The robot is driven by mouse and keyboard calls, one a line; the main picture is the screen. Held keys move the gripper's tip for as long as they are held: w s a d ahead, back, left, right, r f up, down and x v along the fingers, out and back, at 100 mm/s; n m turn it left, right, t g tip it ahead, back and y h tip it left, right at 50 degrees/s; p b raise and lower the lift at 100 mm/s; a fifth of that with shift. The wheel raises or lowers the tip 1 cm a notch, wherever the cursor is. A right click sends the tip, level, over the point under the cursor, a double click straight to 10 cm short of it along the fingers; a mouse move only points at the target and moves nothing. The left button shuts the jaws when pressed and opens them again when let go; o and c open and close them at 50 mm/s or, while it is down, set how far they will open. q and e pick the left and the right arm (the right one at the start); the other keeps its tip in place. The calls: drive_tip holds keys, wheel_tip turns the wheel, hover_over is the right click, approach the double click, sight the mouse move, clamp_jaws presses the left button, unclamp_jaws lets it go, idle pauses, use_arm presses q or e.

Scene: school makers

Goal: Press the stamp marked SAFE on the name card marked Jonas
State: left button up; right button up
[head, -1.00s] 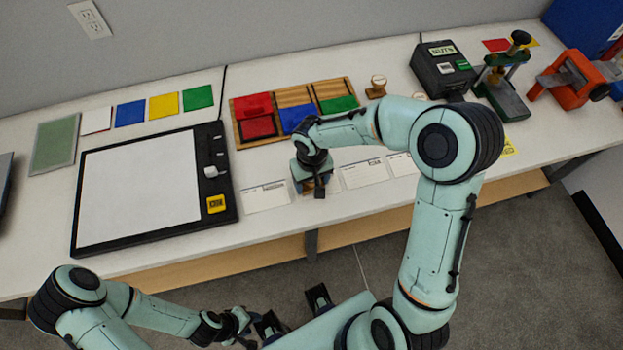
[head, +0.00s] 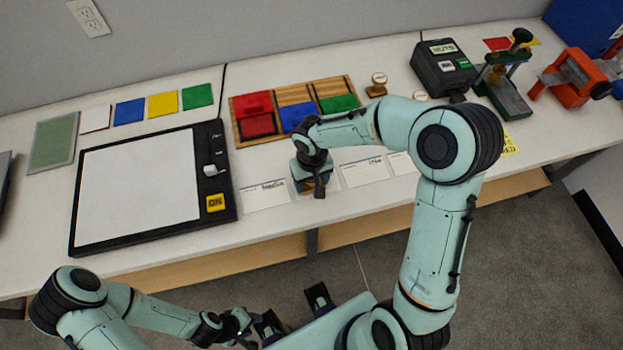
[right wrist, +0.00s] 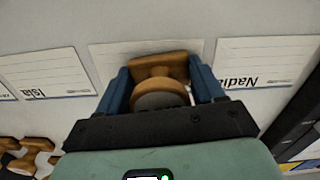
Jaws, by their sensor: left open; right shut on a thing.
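My right gripper (head: 312,182) is shut on a wooden stamp, low over the row of name cards. In the right wrist view the stamp (right wrist: 160,62) sits between the blue fingers of the right gripper (right wrist: 163,84). Its marking cannot be seen. A white card (right wrist: 102,58) lies beneath it, its name hidden; whether the stamp touches it is unclear. The card marked Nadia (right wrist: 262,62) and the card marked Isla (right wrist: 48,76) lie on either side. No name Jonas is readable. My left gripper (head: 243,325) is open and empty, in front of the table.
A wooden tray (head: 291,88) with coloured pads stands behind the cards. Another stamp (head: 377,85) stands right of it. A black-framed light pad (head: 227,190) lies to the left. A black box (head: 440,70), a green press (head: 508,75) and an orange device (head: 575,80) stand right.

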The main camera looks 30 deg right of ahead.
drive_tip(key=shift+s, duration=0.1)
drive_tip(key=shift+r+p, duration=1.4)
drive_tip(key=shift+r, duration=1.1)
use_arm(q)
drive_tip(key=r, duration=0.1)
drive_tip(key=w+r, duration=0.1)
drive_tip(key=r, duration=0.1)
drive_tip(key=shift+w+r, duration=0.1)
drive_tip(key=shift+w, duration=0.25)
drive_tip(key=shift+s, duration=0.1)
use_arm(e)
drive_tip(key=shift+f, duration=0.1)
